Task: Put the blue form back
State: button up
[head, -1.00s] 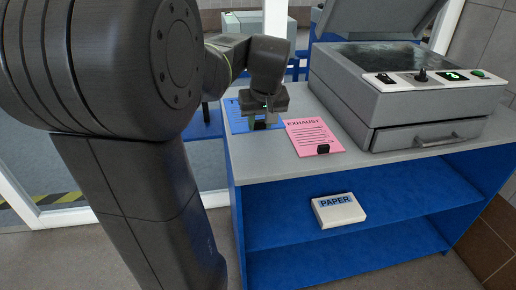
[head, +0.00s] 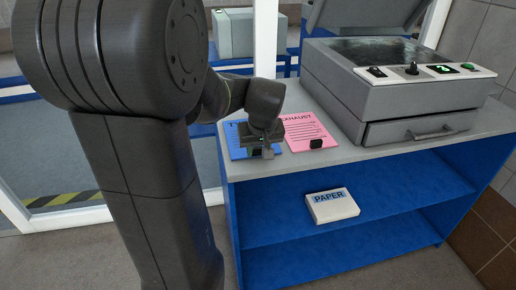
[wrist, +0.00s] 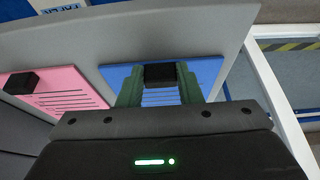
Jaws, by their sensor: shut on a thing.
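The blue form (head: 236,142) is a blue sheet with a black clip at its near edge, at the counter's left front. My gripper (head: 265,150) is over its near right part and hides some of it. In the wrist view, the green fingers of my gripper (wrist: 159,80) are shut on the black clip (wrist: 159,74) of the blue form (wrist: 118,76). The sheet looks flat at counter height; I cannot tell whether it touches the top.
A grey machine (head: 400,95) with raised lid, control panel and drawer stands on the counter's right. The grey counter (head: 350,157) has a bare strip along its front. A PAPER pack (head: 333,208) lies on the blue shelf below. A white post (head: 265,40) rises behind.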

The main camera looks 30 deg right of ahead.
jog(key=o, duration=1)
jog(key=shift+f, duration=0.1)
jog(key=shift+o, duration=0.2)
jog(key=shift+s+r, duration=0.1)
jog(key=shift+r, duration=0.35)
jog(key=v, duration=1.1)
jog(key=shift+s+p, duration=0.2)
jog(key=shift+p, duration=0.1)
jog(key=shift+a+r, duration=0.1)
jog(key=shift+r, duration=0.05)
